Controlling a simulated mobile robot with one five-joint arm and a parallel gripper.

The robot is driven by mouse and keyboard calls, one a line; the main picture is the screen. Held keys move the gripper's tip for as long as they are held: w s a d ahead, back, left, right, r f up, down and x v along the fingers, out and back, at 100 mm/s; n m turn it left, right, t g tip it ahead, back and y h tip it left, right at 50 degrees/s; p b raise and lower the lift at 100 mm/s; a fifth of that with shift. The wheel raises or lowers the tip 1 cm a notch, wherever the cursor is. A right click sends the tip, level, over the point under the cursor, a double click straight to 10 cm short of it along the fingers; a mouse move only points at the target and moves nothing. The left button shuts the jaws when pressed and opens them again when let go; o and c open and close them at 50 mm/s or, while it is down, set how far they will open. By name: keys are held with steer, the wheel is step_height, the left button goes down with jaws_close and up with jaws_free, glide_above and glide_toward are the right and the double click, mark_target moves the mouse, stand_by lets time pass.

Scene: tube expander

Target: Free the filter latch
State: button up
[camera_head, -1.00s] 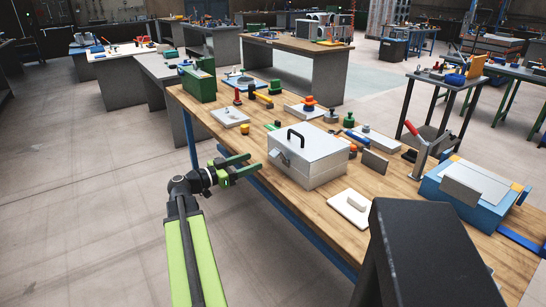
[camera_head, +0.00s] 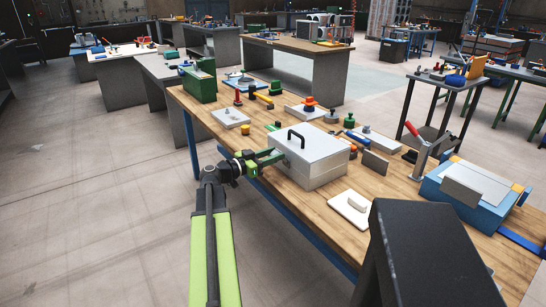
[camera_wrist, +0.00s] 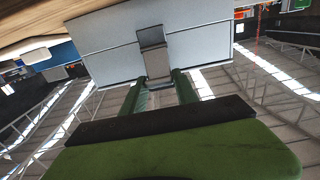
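The filter box (camera_head: 308,155) is a pale grey metal case with a black top handle (camera_head: 296,137), on the wooden bench. Its latch (camera_wrist: 153,52) is a grey hinged plate on the box's side face, in the middle of the wrist view. In the head view my gripper hides the latch. My gripper (camera_head: 272,158) has green fingers and is at the box's left side face. In the wrist view my gripper (camera_wrist: 158,80) is open, one finger on either side of the latch's end. I cannot tell whether the fingers touch it.
The wooden bench (camera_head: 405,208) also holds a white plate with a block (camera_head: 351,206) in front of the box, a blue machine (camera_head: 470,190) at right, and several knobs and fittings behind. The floor (camera_head: 100,200) to the left is clear.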

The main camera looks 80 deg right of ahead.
jaws_close()
stand_by(1.0)
